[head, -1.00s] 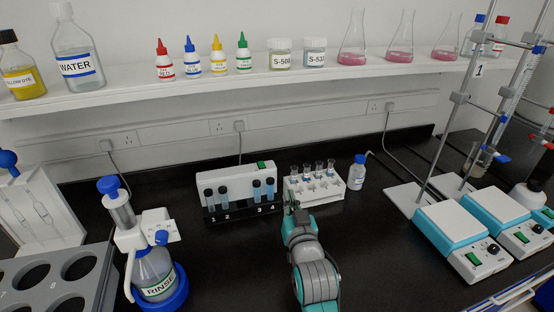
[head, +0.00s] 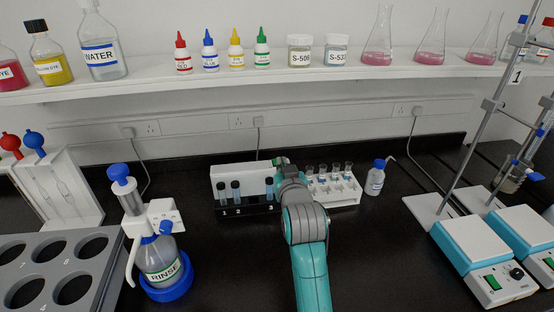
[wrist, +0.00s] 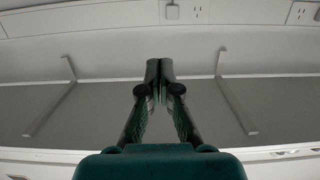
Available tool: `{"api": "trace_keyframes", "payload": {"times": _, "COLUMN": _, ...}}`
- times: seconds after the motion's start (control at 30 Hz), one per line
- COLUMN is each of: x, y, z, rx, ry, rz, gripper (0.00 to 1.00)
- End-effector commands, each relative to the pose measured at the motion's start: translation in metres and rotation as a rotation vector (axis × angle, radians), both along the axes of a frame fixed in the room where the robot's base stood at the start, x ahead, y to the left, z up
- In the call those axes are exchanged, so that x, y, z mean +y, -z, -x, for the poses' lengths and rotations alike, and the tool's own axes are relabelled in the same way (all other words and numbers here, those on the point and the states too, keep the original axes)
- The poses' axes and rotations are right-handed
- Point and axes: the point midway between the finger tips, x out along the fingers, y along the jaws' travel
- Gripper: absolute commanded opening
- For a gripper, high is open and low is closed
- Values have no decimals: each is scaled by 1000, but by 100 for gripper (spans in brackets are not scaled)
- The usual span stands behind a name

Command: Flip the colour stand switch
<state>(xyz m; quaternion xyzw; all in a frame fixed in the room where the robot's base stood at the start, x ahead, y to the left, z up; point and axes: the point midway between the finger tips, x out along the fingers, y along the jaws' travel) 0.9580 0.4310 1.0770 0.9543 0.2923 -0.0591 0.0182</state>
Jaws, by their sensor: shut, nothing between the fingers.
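The colour stand (head: 236,180) is a white box with a black front rack of dark-capped vials marked with numbers. It stands on the black bench below the shelf, in the middle of the head view. A little green of its switch shows at the top right, mostly hidden by my arm. My gripper (head: 281,162) is at the stand's right end, by the switch; I cannot tell whether it touches. In the wrist view my gripper (wrist: 160,75) has its fingers together with nothing between them. The stand and switch do not show there.
A white rack of tubes (head: 340,196) stands close to the right of my arm, with a small blue-capped bottle (head: 375,178) beyond. A rinse bottle (head: 160,262) stands at left. Hotplate stirrers (head: 485,245) stand at right. The shelf (head: 200,82) with bottles and flasks is above.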

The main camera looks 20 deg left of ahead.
Motion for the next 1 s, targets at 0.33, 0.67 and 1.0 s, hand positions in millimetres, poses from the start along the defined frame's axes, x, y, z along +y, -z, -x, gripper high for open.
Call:
{"api": "trace_keyframes", "payload": {"times": 0.33, "x": 28, "y": 6, "z": -42, "rx": 0, "ry": 0, "rz": 0, "gripper": 0}}
{"api": "trace_keyframes", "payload": {"times": 0.67, "x": 55, "y": 19, "z": -81, "rx": 2, "ry": 0, "rz": 2, "gripper": 0}}
{"api": "trace_keyframes", "payload": {"times": 1.0, "x": 56, "y": 50, "z": -84, "rx": 0, "ry": 0, "rz": 0, "gripper": 0}}
